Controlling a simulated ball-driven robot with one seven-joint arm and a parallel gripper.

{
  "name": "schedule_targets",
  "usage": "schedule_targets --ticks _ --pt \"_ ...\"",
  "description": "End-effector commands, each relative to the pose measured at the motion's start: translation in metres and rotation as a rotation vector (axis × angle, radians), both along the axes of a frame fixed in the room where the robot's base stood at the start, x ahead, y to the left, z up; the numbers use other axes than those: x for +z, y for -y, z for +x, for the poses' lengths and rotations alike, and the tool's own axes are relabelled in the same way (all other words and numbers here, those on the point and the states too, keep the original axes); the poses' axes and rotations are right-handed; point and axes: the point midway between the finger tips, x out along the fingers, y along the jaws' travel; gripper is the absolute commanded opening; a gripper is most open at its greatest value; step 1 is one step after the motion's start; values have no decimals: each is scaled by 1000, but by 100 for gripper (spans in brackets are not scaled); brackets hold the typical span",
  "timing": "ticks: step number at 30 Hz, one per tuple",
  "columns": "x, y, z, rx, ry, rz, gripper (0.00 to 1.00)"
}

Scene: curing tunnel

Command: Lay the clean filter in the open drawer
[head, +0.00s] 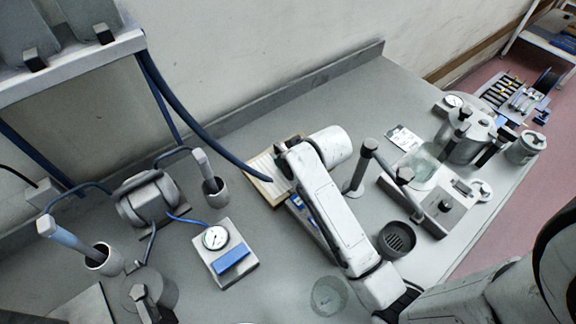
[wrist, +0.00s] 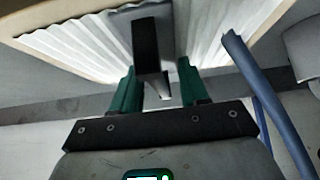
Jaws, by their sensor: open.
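A filter with white pleats and a pale wooden frame lies on the grey bench, partly under my arm, in the head view (head: 266,176). In the wrist view, its pleats (wrist: 75,55) fill the top, with a grey plate and a black upright grip (wrist: 147,45) at its middle. My gripper (wrist: 155,88) is open, its two green fingers on either side of the black grip, with gaps showing. In the head view my arm hides the fingers. I cannot make out an open drawer; a low blue-and-grey item (head: 303,208) beside my arm is mostly covered.
A gauge box (head: 225,255), a motor-like unit (head: 150,198) and cups with tools stand left. A dark round strainer (head: 397,240), a glass-topped apparatus (head: 425,190) and a metal pot (head: 470,140) stand right. A clear glass (head: 328,295) is near the front. A blue hose (wrist: 265,95) passes close right.

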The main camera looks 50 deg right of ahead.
Motion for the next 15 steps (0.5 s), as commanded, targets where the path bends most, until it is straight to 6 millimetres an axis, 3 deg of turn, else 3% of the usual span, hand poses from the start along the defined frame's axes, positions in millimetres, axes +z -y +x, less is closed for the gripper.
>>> schedule_targets --ticks 3,15 --pt "0 0 0 0 0 0 43" --pt "1 0 0 0 0 0 5"
